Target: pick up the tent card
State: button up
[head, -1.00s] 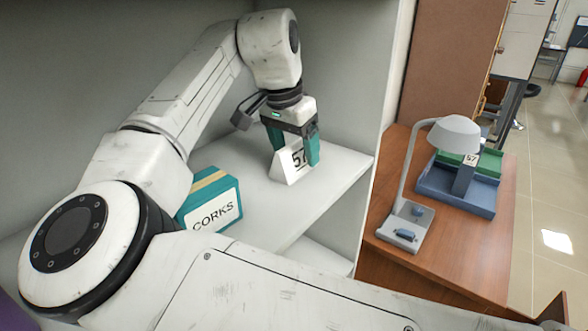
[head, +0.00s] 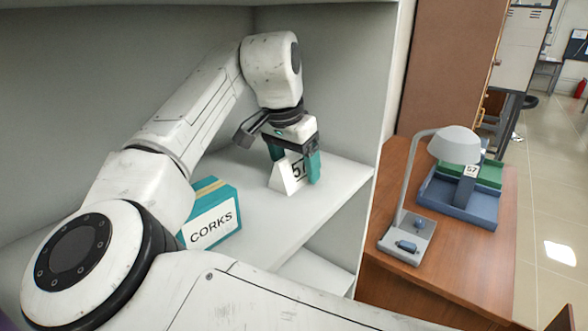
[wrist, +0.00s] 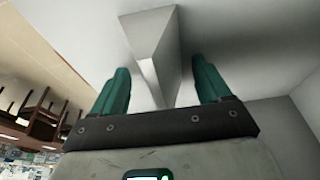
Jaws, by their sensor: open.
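In the wrist view, the white card (wrist: 155,55) runs between the two open fingers (wrist: 165,88). I cannot tell whether either finger touches it.
A teal box labelled CORKS (head: 212,214) stands on the shelf to the left. The cabinet's side wall (head: 376,100) is close on the right. Beyond it, a wooden desk (head: 450,255) holds a grey lamp (head: 452,146) and blue tray (head: 482,211).

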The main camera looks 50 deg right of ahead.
dwell(0.3)
jog(key=c, duration=1)
